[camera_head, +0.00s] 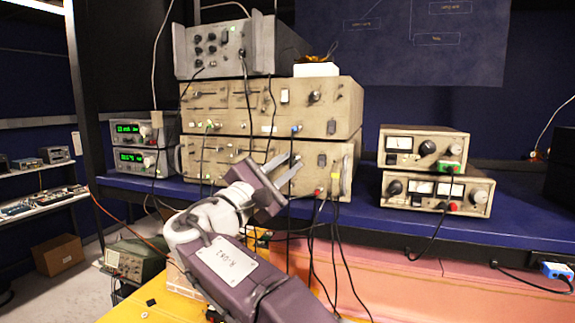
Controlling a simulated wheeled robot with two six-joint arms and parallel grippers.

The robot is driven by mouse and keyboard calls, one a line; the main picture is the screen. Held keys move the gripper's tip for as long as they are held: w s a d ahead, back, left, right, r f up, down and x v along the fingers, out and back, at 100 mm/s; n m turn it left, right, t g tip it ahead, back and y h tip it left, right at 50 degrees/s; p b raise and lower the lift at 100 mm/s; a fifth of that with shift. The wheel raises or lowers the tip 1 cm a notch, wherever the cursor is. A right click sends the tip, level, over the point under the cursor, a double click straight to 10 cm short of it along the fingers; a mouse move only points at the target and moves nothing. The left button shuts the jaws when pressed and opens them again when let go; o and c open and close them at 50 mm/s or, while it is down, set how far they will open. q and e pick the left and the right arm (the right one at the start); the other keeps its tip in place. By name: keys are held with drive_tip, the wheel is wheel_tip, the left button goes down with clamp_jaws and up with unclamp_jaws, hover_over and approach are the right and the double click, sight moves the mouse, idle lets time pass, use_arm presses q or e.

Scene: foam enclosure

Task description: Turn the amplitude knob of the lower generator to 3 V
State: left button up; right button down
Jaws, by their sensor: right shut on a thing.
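Two wide beige instruments are stacked on the blue bench: an upper one (232,106) and a lower one (215,152), which I take to be the lower generator. My right gripper (283,161) is at the right-centre of the lower front panel, its two fingers pointing up and toward it. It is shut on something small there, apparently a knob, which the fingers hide. The amplitude knob, its scale and its setting cannot be read. My left gripper is not in view.
Several cables hang in front of the panels around my right gripper. A grey instrument (222,48) sits on top of the stack. Two green-display units (130,128) stand left; two meter units (437,190) stand right.

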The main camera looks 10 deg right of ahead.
drive_tip(key=shift+f, duration=0.1)
drive_tip(key=c, duration=1.4)
unclamp_jaws()
drive_tip(key=shift+c, duration=0.2)
drive_tip(key=shift+o, duration=0.6)
drive_tip(key=shift+w, duration=0.2)
drive_tip(key=b+v, duration=0.2)
drive_tip(key=v, duration=0.7)
drive_tip(key=shift+b, duration=0.4)
